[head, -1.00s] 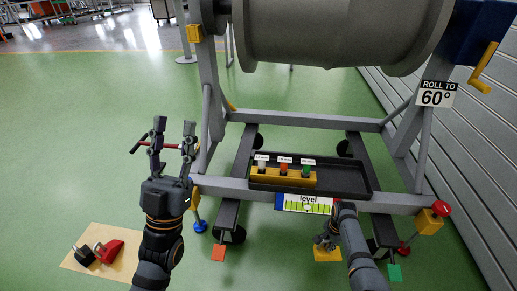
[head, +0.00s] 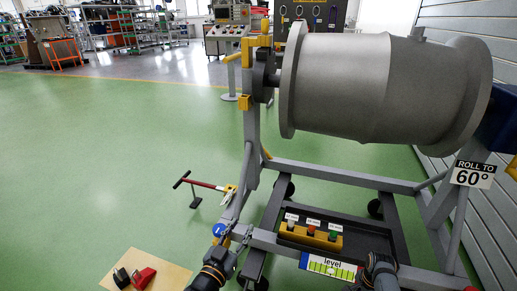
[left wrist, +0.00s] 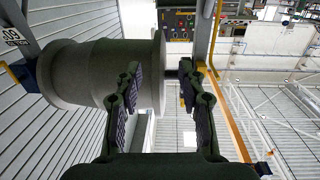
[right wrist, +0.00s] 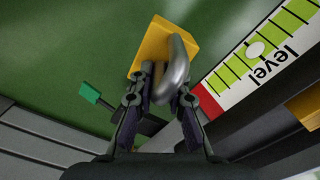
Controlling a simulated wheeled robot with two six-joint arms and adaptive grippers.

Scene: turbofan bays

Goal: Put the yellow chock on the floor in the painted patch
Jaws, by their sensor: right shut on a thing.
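The yellow chock (right wrist: 158,44), with a grey metal handle (right wrist: 180,62), shows in the right wrist view against green floor. My right gripper (right wrist: 165,85) is shut on its handle; I cannot tell whether the chock touches the floor. In the head view my right arm (head: 378,272) is at the bottom edge and the chock is out of sight. The tan painted patch (head: 172,275) lies on the floor at bottom left. My left gripper is low, right of the patch, in the head view; the left wrist view shows its jaws (left wrist: 160,78) open and empty.
A red chock (head: 145,278) and a black chock (head: 121,278) stand on the patch's left part. The engine stand (head: 345,180) with a black tray (head: 360,230) is close by. A red-handled tool (head: 205,184) stands beside it. Open green floor lies left.

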